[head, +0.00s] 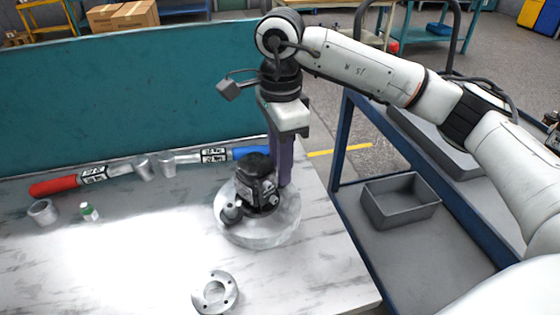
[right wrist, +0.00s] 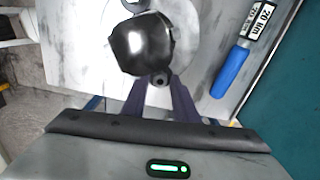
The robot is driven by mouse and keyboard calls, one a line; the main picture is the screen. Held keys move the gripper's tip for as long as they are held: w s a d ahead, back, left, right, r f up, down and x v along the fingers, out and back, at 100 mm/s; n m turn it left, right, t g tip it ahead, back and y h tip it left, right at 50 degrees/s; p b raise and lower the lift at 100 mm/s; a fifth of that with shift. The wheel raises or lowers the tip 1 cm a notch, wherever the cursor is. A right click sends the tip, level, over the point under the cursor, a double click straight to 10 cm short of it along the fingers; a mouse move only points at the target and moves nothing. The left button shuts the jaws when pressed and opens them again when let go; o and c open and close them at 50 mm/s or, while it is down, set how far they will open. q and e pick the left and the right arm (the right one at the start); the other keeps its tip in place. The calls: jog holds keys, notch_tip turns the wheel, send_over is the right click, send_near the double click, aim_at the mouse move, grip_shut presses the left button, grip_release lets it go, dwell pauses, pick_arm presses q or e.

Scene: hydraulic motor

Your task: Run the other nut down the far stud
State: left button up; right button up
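The dark hydraulic motor (head: 256,183) stands upright on a pale round base (head: 262,232) near the table's right edge. In the right wrist view, the motor's black body (right wrist: 142,45) fills the upper middle. My right gripper (head: 283,182) points down with its purple fingers at the motor's far right side. In the right wrist view, the fingertips (right wrist: 161,86) lie on either side of a small round dark piece (right wrist: 160,79), perhaps the far stud's nut. I cannot tell whether they touch it. The thread is hidden. My left gripper is out of view.
A red-handled tool (head: 70,184) and a blue-handled wrench (head: 240,153) lie along the teal back panel (head: 130,95). A grey bin (head: 400,203) sits on the blue cart.

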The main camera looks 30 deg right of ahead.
jog(key=n+b, duration=0.1)
jog(key=n, duration=0.9)
grip_shut()
jog(key=m, duration=0.4)
jog(key=shift+m, duration=0.9)
